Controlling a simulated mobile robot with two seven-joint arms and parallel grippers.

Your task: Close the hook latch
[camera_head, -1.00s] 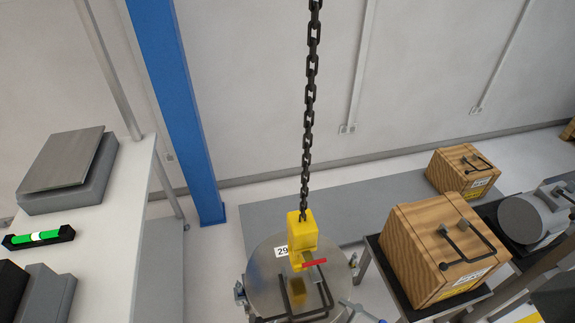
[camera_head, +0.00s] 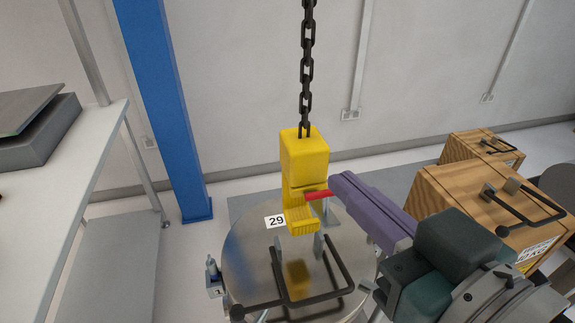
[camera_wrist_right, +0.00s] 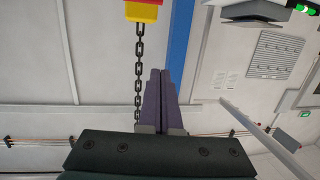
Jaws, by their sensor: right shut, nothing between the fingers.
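The yellow hook (camera_head: 304,170) hangs on a dark chain (camera_head: 306,75) above the round metal chamber lid (camera_head: 250,262). Its red latch (camera_head: 318,195) sticks out to the right of the hook. The hook's lower end is at the lid's dark handle frame (camera_head: 335,265); I cannot tell whether they touch. My right gripper (camera_head: 338,183) is shut and empty, with its purple fingertips just right of the red latch. In the right wrist view, the shut purple fingers (camera_wrist_right: 160,75) point up the picture, and the yellow hook (camera_wrist_right: 143,12) with a red strip is at the top edge. My left gripper is not in view.
Wooden crates (camera_head: 450,195) with dark handles stand to the right, partly behind my right arm. A white table (camera_head: 50,200) with a grey device (camera_head: 35,150) is at the left. A blue post (camera_head: 165,120) stands behind.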

